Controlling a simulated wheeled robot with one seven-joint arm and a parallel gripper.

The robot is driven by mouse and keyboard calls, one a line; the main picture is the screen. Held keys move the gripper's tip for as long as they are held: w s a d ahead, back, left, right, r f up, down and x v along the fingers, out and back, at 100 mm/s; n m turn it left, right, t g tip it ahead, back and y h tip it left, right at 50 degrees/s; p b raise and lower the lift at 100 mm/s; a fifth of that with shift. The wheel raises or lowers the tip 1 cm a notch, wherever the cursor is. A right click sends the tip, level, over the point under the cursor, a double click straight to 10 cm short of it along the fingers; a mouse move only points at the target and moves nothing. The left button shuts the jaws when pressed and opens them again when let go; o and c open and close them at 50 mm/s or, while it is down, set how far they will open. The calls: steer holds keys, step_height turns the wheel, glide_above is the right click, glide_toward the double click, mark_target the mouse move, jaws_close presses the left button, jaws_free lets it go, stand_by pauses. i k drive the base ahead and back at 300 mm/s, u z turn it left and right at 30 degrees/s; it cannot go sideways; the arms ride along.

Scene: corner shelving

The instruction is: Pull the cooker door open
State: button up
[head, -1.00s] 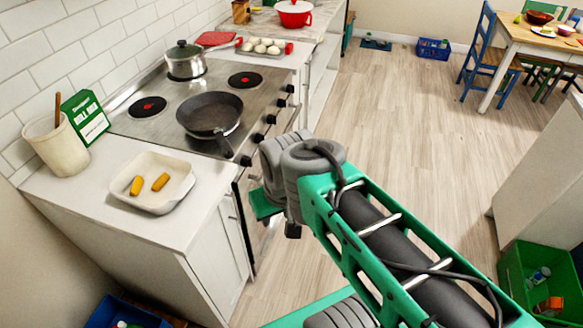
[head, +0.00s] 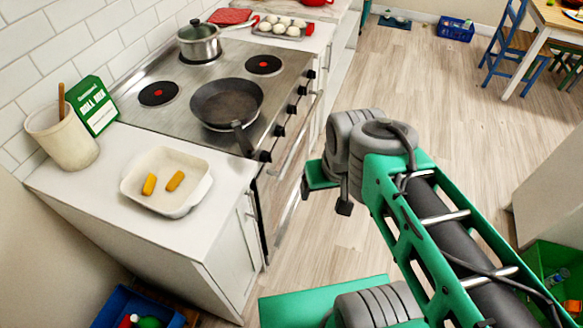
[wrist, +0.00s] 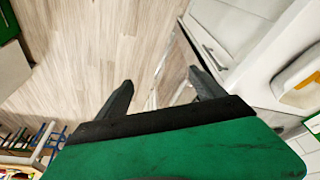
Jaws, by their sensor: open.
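The cooker (head: 180,117) has a steel hob top and black knobs along its front edge. Its door (head: 283,197) is on the front below the knobs, with a bar handle (head: 293,147). The door looks shut, seen at a steep angle. My gripper (wrist: 163,92) is open, with two dark fingers apart and nothing visible between them. In the head view it is just right of the cooker front, over the floor, and largely hidden by my wrist. In the wrist view, a strip of the cooker front shows beside the right finger.
A frying pan (head: 226,103) and a lidded pot (head: 199,43) stand on the hob. A white counter (head: 110,200) with a baking dish (head: 167,205) is left of the cooker. A blue crate (head: 110,308) is on the floor.

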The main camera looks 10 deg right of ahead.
mark_target(275, 187)
steer(key=u, duration=2.45)
steer(key=k, duration=1.05)
steer(key=z, duration=1.1)
steer(key=i, duration=0.95)
